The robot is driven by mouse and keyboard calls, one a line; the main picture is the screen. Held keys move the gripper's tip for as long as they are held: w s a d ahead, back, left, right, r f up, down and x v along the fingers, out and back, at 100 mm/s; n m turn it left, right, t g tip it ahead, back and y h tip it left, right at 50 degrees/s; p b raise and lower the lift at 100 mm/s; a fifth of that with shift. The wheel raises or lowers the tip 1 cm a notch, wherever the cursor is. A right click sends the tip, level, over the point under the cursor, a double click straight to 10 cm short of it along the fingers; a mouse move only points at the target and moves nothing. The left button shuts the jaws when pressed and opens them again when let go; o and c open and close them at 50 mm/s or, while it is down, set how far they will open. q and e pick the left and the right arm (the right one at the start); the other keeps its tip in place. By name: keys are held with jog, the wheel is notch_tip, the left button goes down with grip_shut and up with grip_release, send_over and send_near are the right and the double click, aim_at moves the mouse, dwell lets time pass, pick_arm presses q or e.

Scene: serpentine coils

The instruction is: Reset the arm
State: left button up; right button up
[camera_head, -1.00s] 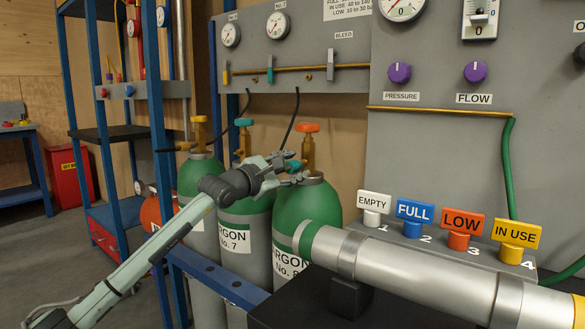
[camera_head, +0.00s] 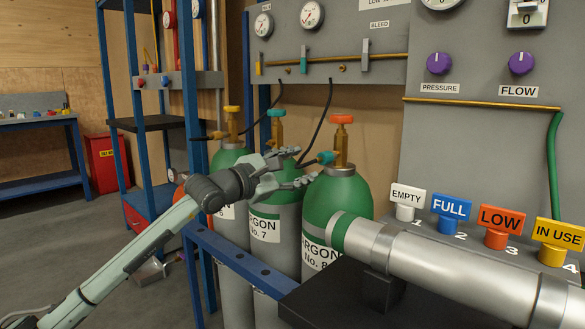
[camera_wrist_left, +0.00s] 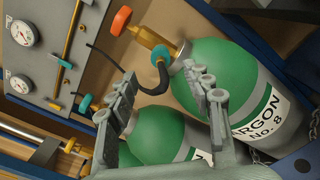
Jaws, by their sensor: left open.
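My left gripper (camera_head: 304,167) is open and empty in the head view, in front of the argon cylinder No. 7 (camera_head: 279,203) and just left of the green-topped cylinder No. 8 (camera_head: 338,194). A teal hose connector (camera_head: 325,157) sits at the brass valve of No. 8, just beyond the fingertips. In the left wrist view the two fingers (camera_wrist_left: 165,88) stand apart, with the black hose and the teal connector (camera_wrist_left: 164,47) ahead of them. My right gripper is not in view.
A blue rail (camera_head: 235,262) runs before the cylinders. A large grey horizontal cylinder (camera_head: 430,268) lies at the front right, below tags EMPTY (camera_head: 407,195), FULL (camera_head: 451,207), LOW (camera_head: 499,218) and IN USE (camera_head: 558,235). A gauge panel (camera_head: 330,50) stands behind. Floor at left is mostly open.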

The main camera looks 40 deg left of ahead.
pick_arm(q)
jog(key=s+d+f+n+t+h+p, duration=0.1)
jog(key=s+d+f+n+t+h, duration=0.15)
jog(key=d+n, duration=0.3)
jog(key=s+a+f+n+g+y+p, duration=0.1)
jog(key=s+a+f+n+g+y, duration=0.2)
jog(key=f+n, duration=0.7)
jog(key=s+a+f+n+g+y+p, duration=0.1)
jog(key=s+f+n+g+y, duration=0.15)
jog(key=f+n+y, duration=0.5)
jog(key=s+a+f+n+g+y+p, duration=0.15)
jog(key=s+f+n, duration=0.25)
jog(key=f+n, duration=0.85)
jog(key=s+d+f+n+g+h, duration=0.6)
jog(key=s+d+f+n+g, duration=0.3)
jog(key=s+d+f, duration=0.7)
notch_tip(320, 180, down, 2)
jog(key=s+g, duration=0.1)
jog(key=s, duration=0.1)
jog(key=shift+s+d, duration=0.3)
jog(key=shift+d, duration=0.05)
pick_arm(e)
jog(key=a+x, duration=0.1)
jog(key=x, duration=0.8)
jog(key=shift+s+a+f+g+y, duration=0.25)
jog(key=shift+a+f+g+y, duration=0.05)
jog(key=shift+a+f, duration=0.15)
